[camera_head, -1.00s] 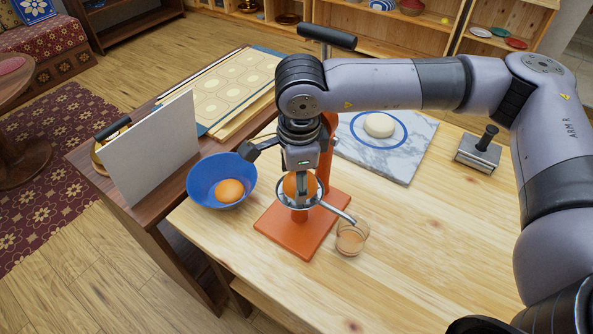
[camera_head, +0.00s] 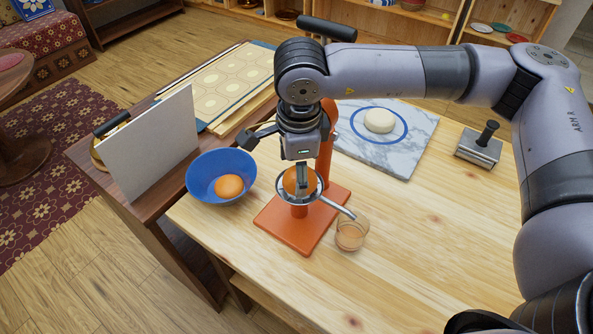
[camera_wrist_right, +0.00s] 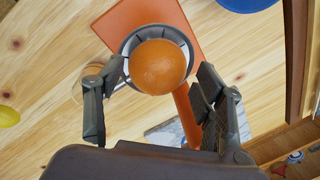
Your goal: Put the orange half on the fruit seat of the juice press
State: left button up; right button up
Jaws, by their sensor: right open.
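An orange half (camera_head: 289,182) sits in the metal ring-shaped fruit seat (camera_head: 283,198) of the orange juice press (camera_head: 285,232). In the right wrist view the orange half (camera_wrist_right: 158,66) shows its rounded peel side and lies within the seat's slotted rim (camera_wrist_right: 128,48). My right gripper (camera_head: 302,186) is just above the seat. In the wrist view its fingers (camera_wrist_right: 162,78) stand open on either side of the orange half, with gaps visible. In the head view a finger partly covers the orange half. My left gripper is in no view.
A blue bowl (camera_head: 210,193) with another orange piece (camera_head: 229,186) stands left of the press. A small glass (camera_head: 350,236) stands at its right. A marble board (camera_head: 405,160) with dough and a metal press (camera_head: 480,148) are further right. A white panel (camera_head: 152,150) stands at left.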

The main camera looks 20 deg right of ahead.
notch_tip(320, 180, up, 11)
jog(key=s+b, duration=0.1)
jog(key=b, duration=0.1)
jog(key=shift+s+f, duration=0.2)
jog(key=shift+s, duration=0.05)
jog(key=shift+a+f, duration=0.1)
jog(key=shift+a, duration=0.05)
